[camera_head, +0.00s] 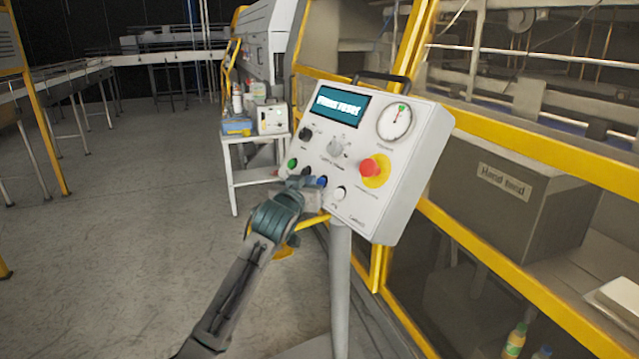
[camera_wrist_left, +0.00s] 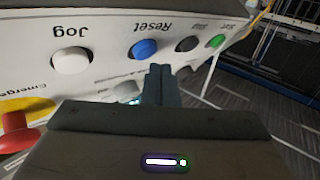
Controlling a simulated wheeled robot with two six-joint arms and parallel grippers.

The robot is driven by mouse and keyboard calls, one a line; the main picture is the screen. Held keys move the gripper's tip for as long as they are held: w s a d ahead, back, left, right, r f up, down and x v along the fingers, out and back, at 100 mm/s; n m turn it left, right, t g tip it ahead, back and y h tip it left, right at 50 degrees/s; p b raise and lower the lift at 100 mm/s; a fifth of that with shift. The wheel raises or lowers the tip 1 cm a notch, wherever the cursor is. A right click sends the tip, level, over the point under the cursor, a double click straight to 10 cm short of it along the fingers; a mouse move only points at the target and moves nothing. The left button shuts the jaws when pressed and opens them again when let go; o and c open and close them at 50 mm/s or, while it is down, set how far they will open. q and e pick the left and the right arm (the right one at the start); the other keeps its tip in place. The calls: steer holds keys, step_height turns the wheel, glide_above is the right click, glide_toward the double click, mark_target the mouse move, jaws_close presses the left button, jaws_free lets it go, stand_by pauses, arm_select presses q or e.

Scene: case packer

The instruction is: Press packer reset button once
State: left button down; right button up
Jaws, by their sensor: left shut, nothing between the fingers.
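The packer's control box (camera_head: 365,150) stands tilted on a grey post. Its blue button (camera_head: 322,181) is on the lower row; in the wrist view the blue button (camera_wrist_left: 143,49) has an upside-down "Reset" label beside it. My left gripper (camera_head: 303,184) is in front of the box's lower edge, close to the blue button. In the wrist view its dark fingers (camera_wrist_left: 160,76) are shut together and empty. Their tips appear just below and slightly right of the blue button, not over it. The exact gap to the panel cannot be told. My right gripper is not in view.
A white Jog button (camera_wrist_left: 71,61) and a red emergency knob (camera_head: 373,167) sit near the blue button. A dark button (camera_wrist_left: 187,44) and a green one (camera_wrist_left: 217,41) are on its other side. A yellow-framed machine guard (camera_head: 480,240) stands right. Open floor lies left.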

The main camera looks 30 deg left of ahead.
arm_select(q)
steer(key=shift+w+d+f, duration=0.15)
steer(key=shift+w, duration=0.1)
steer(key=shift+w+d+f, duration=0.1)
steer(key=shift+w+f, duration=0.05)
steer(key=shift+w, duration=0.05)
stand_by(0.6)
steer(key=shift+w, duration=0.1)
stand_by(0.5)
steer(key=shift+s+a+r+p, duration=0.25)
steer(key=shift+s+r+p, duration=0.05)
steer(key=shift+s+p, duration=0.3)
